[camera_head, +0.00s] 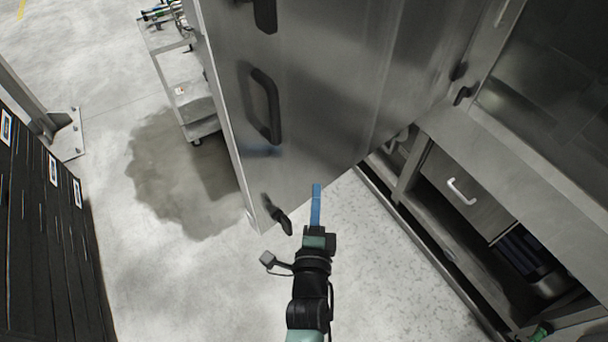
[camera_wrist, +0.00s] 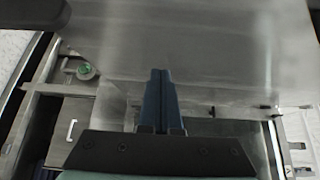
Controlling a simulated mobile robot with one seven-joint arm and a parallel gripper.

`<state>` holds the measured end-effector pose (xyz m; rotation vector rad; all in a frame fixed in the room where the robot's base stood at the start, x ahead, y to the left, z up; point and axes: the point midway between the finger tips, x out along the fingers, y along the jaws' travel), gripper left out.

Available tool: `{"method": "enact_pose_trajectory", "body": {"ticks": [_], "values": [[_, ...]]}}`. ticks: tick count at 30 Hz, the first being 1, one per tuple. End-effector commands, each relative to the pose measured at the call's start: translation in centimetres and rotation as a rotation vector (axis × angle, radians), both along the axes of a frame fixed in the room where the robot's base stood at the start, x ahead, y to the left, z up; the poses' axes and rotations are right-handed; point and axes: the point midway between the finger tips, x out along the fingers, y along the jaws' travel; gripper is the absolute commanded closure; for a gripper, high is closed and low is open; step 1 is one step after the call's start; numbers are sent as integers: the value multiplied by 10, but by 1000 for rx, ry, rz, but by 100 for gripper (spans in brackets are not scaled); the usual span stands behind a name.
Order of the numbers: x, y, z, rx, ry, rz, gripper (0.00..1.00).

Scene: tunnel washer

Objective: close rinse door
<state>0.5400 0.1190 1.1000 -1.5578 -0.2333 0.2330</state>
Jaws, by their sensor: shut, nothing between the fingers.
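The rinse door (camera_head: 330,75) is a large grey steel panel that stands swung open from the washer (camera_head: 535,180) on the right. It has a black pull handle (camera_head: 266,106) and black latch levers, one at its lower corner (camera_head: 279,215). My gripper (camera_head: 316,188) has blue fingers, shut and empty, close to the lower edge of the door. I cannot tell whether they touch it. In the wrist view the shut fingers (camera_wrist: 160,88) point at a steel surface, which looks like the door panel (camera_wrist: 200,50).
A grey cart (camera_head: 182,85) stands behind the door at upper left. A dark slatted panel (camera_head: 45,230) runs along the left. A silver-handled drawer (camera_head: 456,187) and open shelves are under the washer at right. The floor between is clear, with a dark wet-looking patch (camera_head: 180,175).

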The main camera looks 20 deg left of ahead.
Motion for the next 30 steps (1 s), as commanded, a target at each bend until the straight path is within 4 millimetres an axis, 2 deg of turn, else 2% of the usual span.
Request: {"method": "enact_pose_trajectory", "body": {"ticks": [2,7,15,30], "values": [[15,4,2,1,-2,-1,100],[24,23,-3,2,0,-1,100],[30,35,0,1,-1,0,100],[31,40,0,0,0,0,100]]}}
